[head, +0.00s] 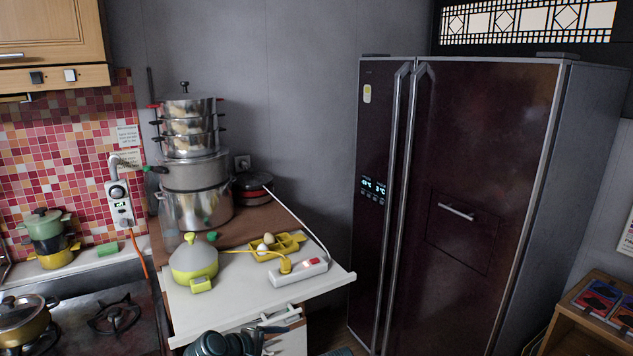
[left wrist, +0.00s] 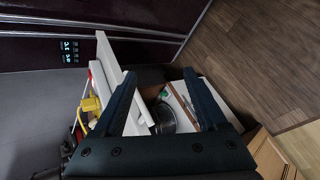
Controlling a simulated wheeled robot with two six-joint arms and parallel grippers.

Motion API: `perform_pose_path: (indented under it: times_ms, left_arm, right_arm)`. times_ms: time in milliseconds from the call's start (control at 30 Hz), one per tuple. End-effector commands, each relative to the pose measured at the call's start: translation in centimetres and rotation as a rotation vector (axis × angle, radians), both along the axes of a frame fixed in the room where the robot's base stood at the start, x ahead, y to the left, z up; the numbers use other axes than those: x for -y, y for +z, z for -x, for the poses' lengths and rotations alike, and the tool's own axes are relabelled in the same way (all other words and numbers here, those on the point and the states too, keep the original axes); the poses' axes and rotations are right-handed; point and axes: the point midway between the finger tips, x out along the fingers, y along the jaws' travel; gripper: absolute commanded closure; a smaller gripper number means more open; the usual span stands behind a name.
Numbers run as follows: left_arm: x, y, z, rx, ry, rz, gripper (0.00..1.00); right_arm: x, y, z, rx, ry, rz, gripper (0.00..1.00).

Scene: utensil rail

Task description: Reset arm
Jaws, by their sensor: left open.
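My left arm comes in at the bottom of the head view, and its dark gripper (head: 262,337) is beside the front edge of the white counter, partly cut off by the frame. In the left wrist view the two dark fingers of my left gripper (left wrist: 159,78) stand wide apart with nothing held between them. An open drawer or compartment (left wrist: 178,92) with a dark round pot (left wrist: 160,116) lies beyond the fingers. No utensil rail can be made out.
Stacked steel pots (head: 196,205) stand behind. A stove (head: 110,330) is at left, a dark fridge (head: 460,150) at right. Wooden floor (left wrist: 255,60) is clear.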

Motion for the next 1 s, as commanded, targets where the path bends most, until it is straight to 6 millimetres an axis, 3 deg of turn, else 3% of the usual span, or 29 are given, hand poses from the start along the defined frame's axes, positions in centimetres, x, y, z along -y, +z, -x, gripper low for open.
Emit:
perform_pose_path:
  times_ms: [33, 133, 300, 400, 600, 1000]
  left_arm:
    - [2.7, -2.0, 2.3, -0.012, -0.178, -0.158, 0.26]
    - [5.2, -5.7, 7.0, -0.041, -0.539, -0.470, 0.26]
    - [5.2, -8.8, 13.2, -0.105, -1.040, -0.855, 0.26]
    - [4.3, -9.1, 15.3, -0.148, -1.236, -0.991, 0.26]
    - [3.3, -9.0, 16.9, -0.196, -1.406, -1.103, 0.26]
    - [3.2, -9.0, 16.9, -0.199, -1.412, -1.107, 0.26]
  right_arm:
    - [0.0, 0.0, 0.0, 0.000, 0.000, 0.000, 0.50]
    - [0.0, 0.0, 0.0, 0.000, 0.000, 0.000, 0.50]
    - [0.0, 0.0, 0.0, 0.000, 0.000, 0.000, 0.50]
    - [0.0, 0.0, 0.0, 0.000, 0.000, 0.000, 0.50]
    - [0.0, 0.0, 0.0, 0.000, 0.000, 0.000, 0.50]
    - [0.0, 0.0, 0.0, 0.000, 0.000, 0.000, 0.50]
